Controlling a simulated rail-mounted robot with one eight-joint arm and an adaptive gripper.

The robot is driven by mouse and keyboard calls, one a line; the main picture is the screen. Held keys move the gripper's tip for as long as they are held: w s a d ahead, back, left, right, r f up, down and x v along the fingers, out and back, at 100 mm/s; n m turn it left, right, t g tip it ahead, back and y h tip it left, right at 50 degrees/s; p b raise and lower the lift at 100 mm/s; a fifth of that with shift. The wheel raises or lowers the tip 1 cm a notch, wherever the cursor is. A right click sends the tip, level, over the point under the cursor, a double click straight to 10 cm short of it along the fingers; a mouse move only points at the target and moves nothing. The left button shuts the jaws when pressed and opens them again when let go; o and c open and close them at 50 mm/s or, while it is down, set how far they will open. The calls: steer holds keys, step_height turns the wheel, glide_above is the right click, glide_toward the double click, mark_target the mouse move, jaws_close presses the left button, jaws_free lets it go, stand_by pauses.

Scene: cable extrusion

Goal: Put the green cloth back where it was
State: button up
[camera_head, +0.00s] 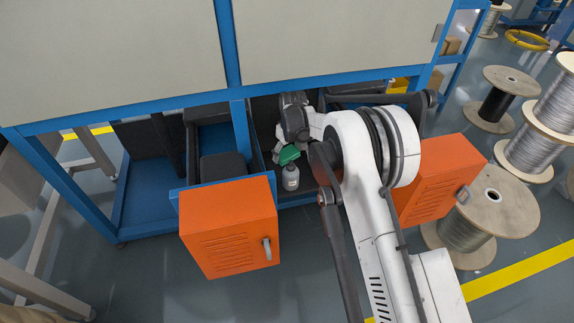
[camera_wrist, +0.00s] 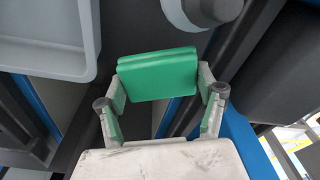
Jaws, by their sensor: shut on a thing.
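The green cloth (camera_wrist: 158,75) is a folded, flat pad. In the wrist view it spans between the fingertips of my gripper (camera_wrist: 160,88), which is shut on it. In the head view the green cloth (camera_head: 289,154) shows as a small green patch at the end of my arm, just above and behind a grey bottle (camera_head: 290,179). I cannot tell whether the cloth touches anything besides my fingers. Much of my gripper is hidden by my wrist and arm in the head view.
The left orange drawer front (camera_head: 230,228) and right one (camera_head: 437,180) flank the bottle. In the wrist view a grey tray (camera_wrist: 45,62) lies left, and a rounded grey object (camera_wrist: 205,10) is close above the cloth.

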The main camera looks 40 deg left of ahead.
mark_target(290, 154)
step_height(290, 154, down, 6)
steer(key=shift+r+b, duration=0.25)
steer(key=shift+b, duration=0.4)
steer(key=shift+r, duration=0.1)
steer(key=o, duration=1.2)
steer(key=r+p, duration=0.1)
steer(key=r, duration=0.3)
steer(key=d+r+p, duration=0.1)
steer(key=r, duration=0.3)
steer(key=r+p, duration=0.1)
steer(key=r, duration=0.3)
steer(key=shift+s+d, duration=0.15)
steer(key=shift+d, duration=0.1)
